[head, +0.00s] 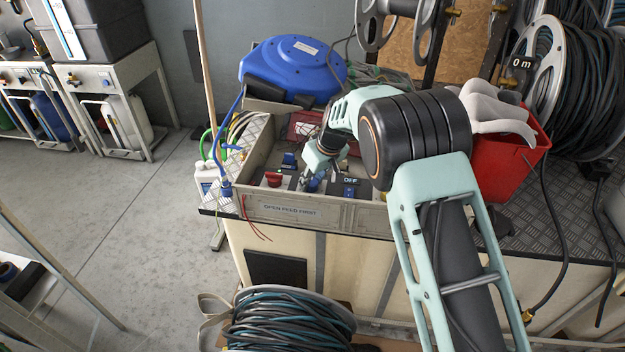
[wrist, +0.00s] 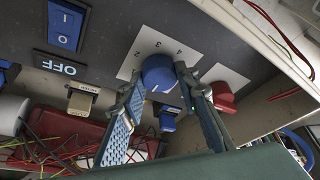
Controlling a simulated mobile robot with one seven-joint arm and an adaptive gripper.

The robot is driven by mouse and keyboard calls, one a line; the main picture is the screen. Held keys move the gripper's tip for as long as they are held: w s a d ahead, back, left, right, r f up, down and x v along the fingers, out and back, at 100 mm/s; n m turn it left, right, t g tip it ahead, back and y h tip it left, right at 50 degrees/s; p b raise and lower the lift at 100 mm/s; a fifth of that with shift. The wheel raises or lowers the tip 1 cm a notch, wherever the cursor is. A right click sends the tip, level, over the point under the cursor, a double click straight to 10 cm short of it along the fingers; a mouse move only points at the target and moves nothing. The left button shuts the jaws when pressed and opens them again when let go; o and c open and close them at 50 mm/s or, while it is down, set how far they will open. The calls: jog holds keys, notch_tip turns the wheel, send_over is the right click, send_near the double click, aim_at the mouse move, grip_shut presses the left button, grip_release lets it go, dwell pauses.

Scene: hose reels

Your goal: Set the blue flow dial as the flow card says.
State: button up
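The blue flow dial (wrist: 157,72) sits on a dark panel in the wrist view, over a white scale plate (wrist: 146,42) with small numerals. A white mark shows on the dial; I cannot tell which number it points to. My gripper (wrist: 160,78) has one fingertip on each side of the dial, with no clear gap, so it looks shut on it. In the head view my gripper (head: 309,181) reaches down into the grey tray (head: 290,212) and largely hides the dial. I cannot make out a flow card; the tray front reads "OPEN FEED FIRST".
A red knob (wrist: 222,96) on its own white plate is close beside the right finger. A blue rocker switch (wrist: 66,24) above an OFF label (wrist: 60,66) is at the left. A blue hose reel (head: 293,70) stands behind the tray.

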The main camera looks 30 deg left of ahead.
jog(key=c, duration=0.5)
jog(key=shift+m, duration=0.3)
jog(key=m, duration=0.2)
jog(key=m+t+h+p, duration=0.1)
jog(key=m, duration=0.1)
jog(key=shift+s+a+t, duration=0.1)
jog(key=shift+s+t, duration=0.05)
jog(key=shift+t, duration=0.15)
jog(key=m+h, duration=0.1)
jog(key=m, duration=0.1)
jog(key=m+p, duration=0.1)
jog(key=m, duration=0.1)
jog(key=shift+a+m+t+h, duration=0.15)
jog(key=shift+m+t+h, duration=0.25)
jog(key=m+h+b, duration=0.1)
jog(key=m+h, duration=0.1)
jog(key=m, duration=0.3)
jog(key=shift+a+m, duration=0.1)
jog(key=shift+m, duration=0.2)
jog(key=m, duration=0.2)
jog(key=m+h, duration=0.1)
jog(key=m, duration=0.1)
jog(key=shift+a+g+h, duration=0.1)
jog(key=shift+g+h, duration=0.2)
jog(key=shift+g, duration=0.1)
jog(key=shift+m, duration=0.5)
